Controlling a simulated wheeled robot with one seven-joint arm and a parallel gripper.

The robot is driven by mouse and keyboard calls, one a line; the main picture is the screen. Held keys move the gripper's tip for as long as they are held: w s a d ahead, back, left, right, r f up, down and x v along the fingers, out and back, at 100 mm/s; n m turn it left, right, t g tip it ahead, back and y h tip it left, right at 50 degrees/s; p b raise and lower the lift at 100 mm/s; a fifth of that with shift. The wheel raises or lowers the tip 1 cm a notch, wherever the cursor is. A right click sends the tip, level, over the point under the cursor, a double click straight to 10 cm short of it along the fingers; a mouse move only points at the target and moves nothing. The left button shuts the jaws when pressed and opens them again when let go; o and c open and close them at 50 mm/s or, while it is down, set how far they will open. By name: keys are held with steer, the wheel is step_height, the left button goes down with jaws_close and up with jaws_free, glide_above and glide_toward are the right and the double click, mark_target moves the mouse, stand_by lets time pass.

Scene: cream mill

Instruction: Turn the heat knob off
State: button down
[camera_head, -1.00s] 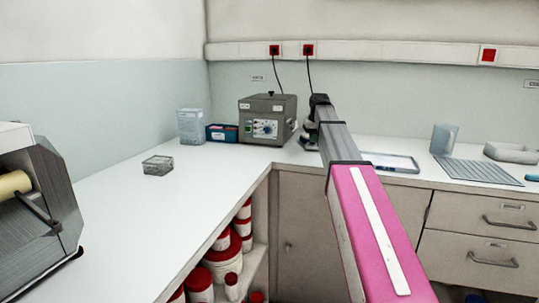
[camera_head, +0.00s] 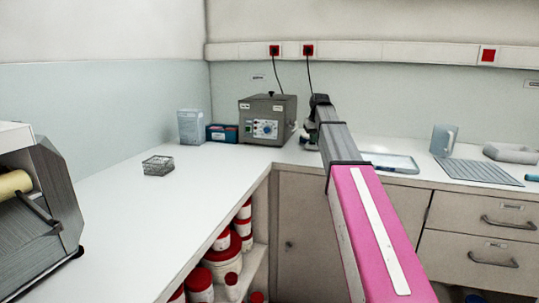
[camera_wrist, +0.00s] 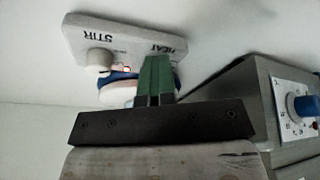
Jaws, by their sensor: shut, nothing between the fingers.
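The stirring hotplate shows upside down in the wrist view, with a pale front panel (camera_wrist: 120,38) marked STIR and HEAT. The cream STIR knob (camera_wrist: 98,62) is in clear view. The HEAT knob is hidden behind my fingers, so its setting cannot be seen. My gripper (camera_wrist: 156,60) is shut and empty, its green fingers together in front of the panel below the HEAT label. Whether they touch the knob, I cannot tell. In the head view the hotplate (camera_head: 308,142) is mostly hidden behind my arm, and my fingertips do not show.
A grey box with a dial (camera_head: 265,120) stands close left of the hotplate; its blue knob (camera_wrist: 305,105) shows in the wrist view. A blue box (camera_head: 222,133), a clear container (camera_head: 191,127) and a small wire basket (camera_head: 158,166) stand further left. The left counter is mostly clear.

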steer(key=shift+s+d+f, duration=0.15)
steer(key=shift+d+f, duration=0.15)
steer(key=shift+f, duration=0.15)
steer(key=shift+d, duration=0.65)
steer(key=shift+w+d, duration=0.25)
steer(key=shift+d, duration=0.1)
steer(key=shift+w, duration=0.1)
steer(key=shift+s+d, duration=0.15)
steer(key=shift+s, duration=0.1)
steer(key=shift+w+r, duration=0.1)
steer(key=shift+r, duration=3.05)
